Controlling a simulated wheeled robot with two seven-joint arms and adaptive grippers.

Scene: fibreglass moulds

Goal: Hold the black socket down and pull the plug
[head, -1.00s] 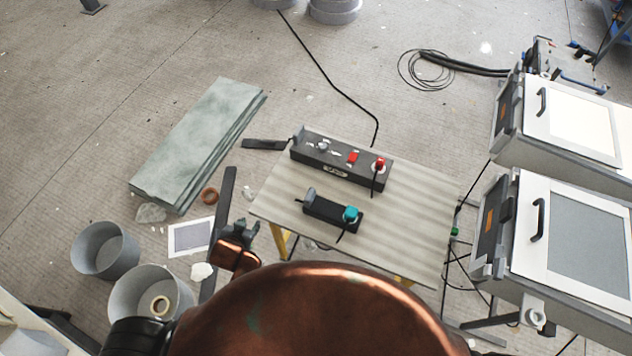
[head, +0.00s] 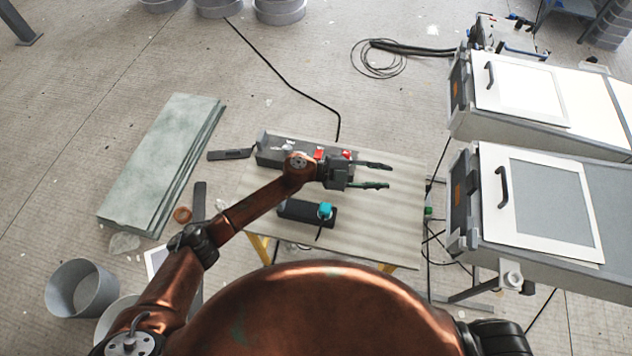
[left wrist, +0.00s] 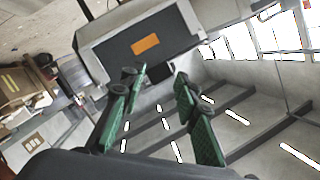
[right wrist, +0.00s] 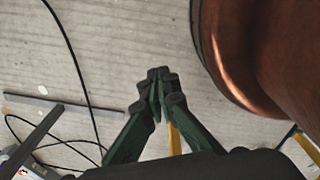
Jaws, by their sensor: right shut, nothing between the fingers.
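The black socket (head: 294,210) is a small dark block on the front part of the worktable (head: 385,230). A teal plug (head: 325,210) sits at its right end, with a dark cord running toward the front edge. My left gripper (head: 381,176) is open and empty over the table, right of and behind the socket, pointing right. Its spread green fingers also show in the left wrist view (left wrist: 158,98), with nothing between them. My right gripper (right wrist: 159,85) is shut and empty in the right wrist view, near the floor and a yellow leg. The head view does not show it.
A longer dark block (head: 272,157) with red parts lies behind the socket, partly covered by my left arm. Grey-green slabs (head: 160,160) and a bucket (head: 82,285) are on the left floor.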

